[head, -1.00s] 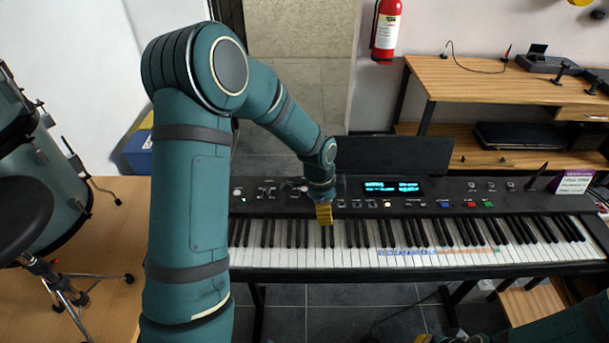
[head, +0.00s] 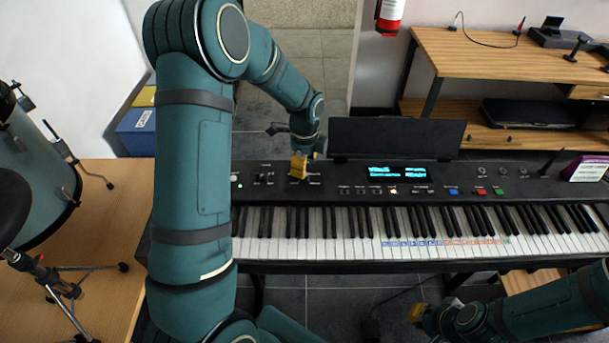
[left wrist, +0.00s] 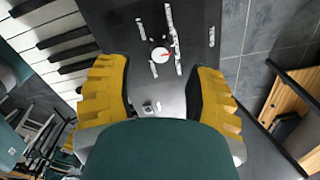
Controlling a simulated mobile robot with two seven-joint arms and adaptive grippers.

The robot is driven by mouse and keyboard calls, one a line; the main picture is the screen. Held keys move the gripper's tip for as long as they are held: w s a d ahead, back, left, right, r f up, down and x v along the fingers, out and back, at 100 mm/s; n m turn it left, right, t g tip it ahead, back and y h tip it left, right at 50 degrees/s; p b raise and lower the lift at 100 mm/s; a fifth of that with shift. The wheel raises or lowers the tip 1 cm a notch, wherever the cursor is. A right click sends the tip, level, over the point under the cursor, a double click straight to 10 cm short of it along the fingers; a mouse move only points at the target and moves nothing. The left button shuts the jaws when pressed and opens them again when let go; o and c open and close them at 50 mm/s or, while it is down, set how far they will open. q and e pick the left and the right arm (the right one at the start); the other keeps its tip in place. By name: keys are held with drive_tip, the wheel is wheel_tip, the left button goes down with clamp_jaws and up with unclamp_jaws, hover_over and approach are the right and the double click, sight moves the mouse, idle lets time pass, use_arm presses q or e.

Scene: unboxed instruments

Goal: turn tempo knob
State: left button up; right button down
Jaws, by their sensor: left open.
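The keyboard's black control panel (head: 330,178) runs above the keys. My left gripper (head: 299,167), with yellow fingers, points down over the panel's left part, left of the lit screen. In the left wrist view the gripper (left wrist: 163,90) is open, with a finger at each side and nothing held between. A round pale knob with a red mark (left wrist: 160,54) shows ahead between the fingers, apart from them. A smaller knob (left wrist: 148,108) lies nearer the palm. Knob labels are too small to read. My right gripper (head: 417,312) is low at right; its finger opening is unclear.
The lit screen (head: 397,173) and coloured buttons (head: 480,191) are right of my left gripper. A music stand (head: 395,138) rises behind the panel. White and black keys (head: 330,248) lie in front. A wooden desk (head: 500,60) stands at back right.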

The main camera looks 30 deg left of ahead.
use_arm(q)
drive_tip(key=shift+f+b, duration=0.3)
drive_tip(key=shift+f, duration=2.05)
clamp_jaws()
